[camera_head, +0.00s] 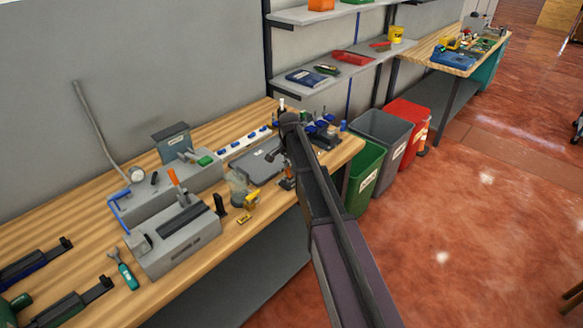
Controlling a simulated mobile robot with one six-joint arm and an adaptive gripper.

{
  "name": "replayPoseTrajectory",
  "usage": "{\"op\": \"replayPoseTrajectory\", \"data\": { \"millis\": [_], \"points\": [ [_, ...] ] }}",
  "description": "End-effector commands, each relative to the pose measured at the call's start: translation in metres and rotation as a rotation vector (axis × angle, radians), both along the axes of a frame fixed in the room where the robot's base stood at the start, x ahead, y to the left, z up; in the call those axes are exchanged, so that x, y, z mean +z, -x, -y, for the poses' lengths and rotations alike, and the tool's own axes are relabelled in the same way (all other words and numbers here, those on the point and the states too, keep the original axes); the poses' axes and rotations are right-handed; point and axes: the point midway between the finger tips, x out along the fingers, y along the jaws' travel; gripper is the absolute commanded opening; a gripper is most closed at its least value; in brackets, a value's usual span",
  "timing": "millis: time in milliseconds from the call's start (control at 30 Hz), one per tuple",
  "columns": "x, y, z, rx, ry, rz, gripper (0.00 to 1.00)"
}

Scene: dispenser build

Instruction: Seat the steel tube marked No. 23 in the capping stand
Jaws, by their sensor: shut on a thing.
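My dark arm reaches up from the bottom right over the workbench (85,232), and its wrist end is above the back right part of the bench. My gripper cannot be made out; the arm and wrist hide that spot. No steel tube marked No. 23 can be made out, and no markings are readable at this size. I cannot tell for sure which fixture is the capping stand. A dark fixture with blue parts (325,136) stands just right of my wrist, partly hidden by the arm.
A grey machine (178,242), a green-handled tool (123,270) and a flat grey plate (258,163) crowd the bench. Green (364,176), grey (384,138) and red bins (408,118) stand beyond its right end. Shelves (335,80) rise behind. The red floor at right is mostly clear.

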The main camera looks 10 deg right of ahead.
Motion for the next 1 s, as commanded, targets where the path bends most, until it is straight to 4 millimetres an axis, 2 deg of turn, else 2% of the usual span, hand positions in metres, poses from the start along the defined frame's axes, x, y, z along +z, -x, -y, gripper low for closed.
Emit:
{"op": "replayPoseTrajectory", "data": {
  "millis": [1000],
  "points": [
    [-0.010, 0.000, 0.000, 0.000, 0.000, 0.000, 0.00]
  ]
}}
